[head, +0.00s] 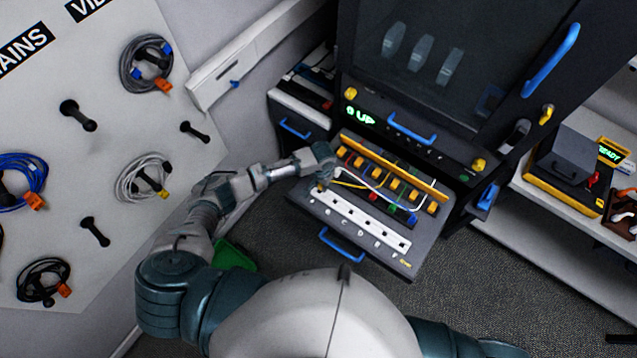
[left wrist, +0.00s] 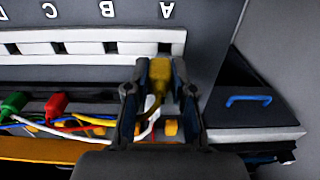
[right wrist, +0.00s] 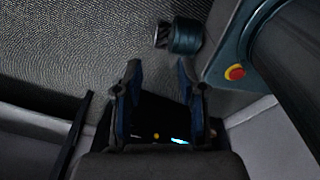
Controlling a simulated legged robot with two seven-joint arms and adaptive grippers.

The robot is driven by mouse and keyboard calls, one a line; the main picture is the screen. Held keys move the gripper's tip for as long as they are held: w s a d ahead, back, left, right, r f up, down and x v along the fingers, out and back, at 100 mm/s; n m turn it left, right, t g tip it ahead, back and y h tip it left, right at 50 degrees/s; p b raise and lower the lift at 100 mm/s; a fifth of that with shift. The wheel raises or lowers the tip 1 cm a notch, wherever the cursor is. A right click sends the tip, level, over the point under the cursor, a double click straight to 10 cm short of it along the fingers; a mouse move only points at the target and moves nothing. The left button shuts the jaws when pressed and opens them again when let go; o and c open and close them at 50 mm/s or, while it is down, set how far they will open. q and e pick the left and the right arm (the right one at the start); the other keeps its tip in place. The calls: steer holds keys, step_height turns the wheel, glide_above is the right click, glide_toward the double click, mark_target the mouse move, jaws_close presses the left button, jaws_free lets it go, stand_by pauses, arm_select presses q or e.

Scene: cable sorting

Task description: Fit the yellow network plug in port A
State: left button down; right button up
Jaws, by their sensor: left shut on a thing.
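The yellow network plug (left wrist: 160,74) is between the fingers of my left gripper (left wrist: 160,92), which is shut on it. The plug points at the white port strip (left wrist: 70,42), in line with the letter A (left wrist: 167,12). Its front end overlaps the strip's near edge in the left wrist view; I cannot tell whether it is inside port A. In the head view my left gripper (head: 323,184) is at the left end of the white strip (head: 360,222) and partly hides it. My right gripper (right wrist: 158,82) is open and empty, away from the panel.
Behind the strip, a yellow-edged row (head: 395,165) holds several plugs and coloured cables, with red (left wrist: 56,104) and green (left wrist: 14,104) plugs near my left gripper. A dark cabinet (head: 440,75) stands behind. Coiled cables hang on the left board (head: 100,220).

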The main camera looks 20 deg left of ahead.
arm_select(q)
steer(key=shift+d, duration=0.4)
steer(key=shift+a+p, duration=0.4)
steer(key=shift+a, duration=0.1)
steer(key=shift+a+f, duration=0.1)
steer(key=shift+a, duration=0.25)
steer(key=shift+d, duration=0.7)
steer(key=shift+d+r+p, duration=0.15)
steer(key=shift+r+p, duration=0.05)
steer(key=shift+p, duration=0.15)
steer(key=shift+a+f, duration=0.1)
steer(key=shift+a, duration=0.45)
steer(key=shift+d+f, duration=0.2)
steer(key=shift+d, duration=0.05)
steer(key=shift+f, duration=0.25)
steer(key=shift+a, duration=0.3)
arm_select(e)
steer(key=shift+d+r, duration=0.65)
steer(key=shift+d, duration=0.05)
